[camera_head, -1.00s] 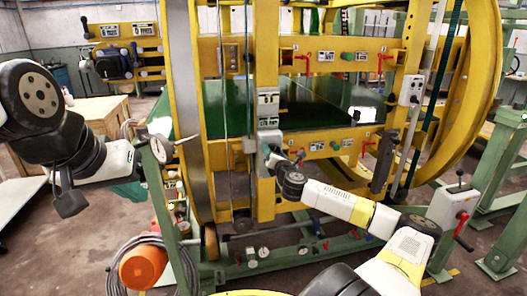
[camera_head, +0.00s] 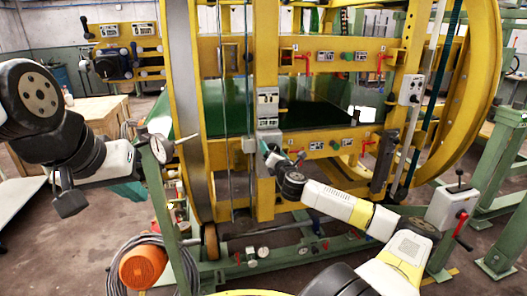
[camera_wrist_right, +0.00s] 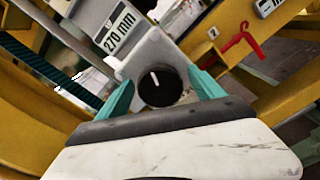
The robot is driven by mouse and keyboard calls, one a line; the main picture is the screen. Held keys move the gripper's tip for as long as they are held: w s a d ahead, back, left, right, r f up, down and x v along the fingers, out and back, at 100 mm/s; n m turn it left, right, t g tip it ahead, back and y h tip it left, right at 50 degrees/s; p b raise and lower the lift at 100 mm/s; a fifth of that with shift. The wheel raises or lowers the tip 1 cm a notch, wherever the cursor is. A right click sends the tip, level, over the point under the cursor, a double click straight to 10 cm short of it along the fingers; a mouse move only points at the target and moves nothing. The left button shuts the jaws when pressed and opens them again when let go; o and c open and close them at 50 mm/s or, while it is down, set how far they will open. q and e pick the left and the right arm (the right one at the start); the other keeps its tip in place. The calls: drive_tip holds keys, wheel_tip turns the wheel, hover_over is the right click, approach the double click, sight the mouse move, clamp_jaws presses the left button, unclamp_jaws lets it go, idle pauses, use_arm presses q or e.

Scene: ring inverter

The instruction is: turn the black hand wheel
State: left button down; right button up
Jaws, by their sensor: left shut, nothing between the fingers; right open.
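A round black knob (camera_wrist_right: 160,86) with a white mark, the likeliest match for the black hand wheel, sits on a grey box on the yellow frame. In the right wrist view, the teal fingers of my right gripper (camera_wrist_right: 162,92) are open on either side of it, with small gaps showing. In the head view, my right gripper (camera_head: 266,152) is at the grey box (camera_head: 268,140), and the knob is hidden there.
The large yellow ring frame (camera_head: 184,120) surrounds the work area. A red lever (camera_wrist_right: 240,40) is right of the knob. A green post (camera_head: 160,195) with a gauge stands by my left arm. An orange drum (camera_head: 142,267) and coiled cable are on the floor.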

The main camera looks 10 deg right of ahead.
drive_tip(key=shift+s, duration=0.1)
drive_tip(key=s, duration=0.7)
drive_tip(key=shift+s+d, duration=0.15)
drive_tip(key=shift+s, duration=0.15)
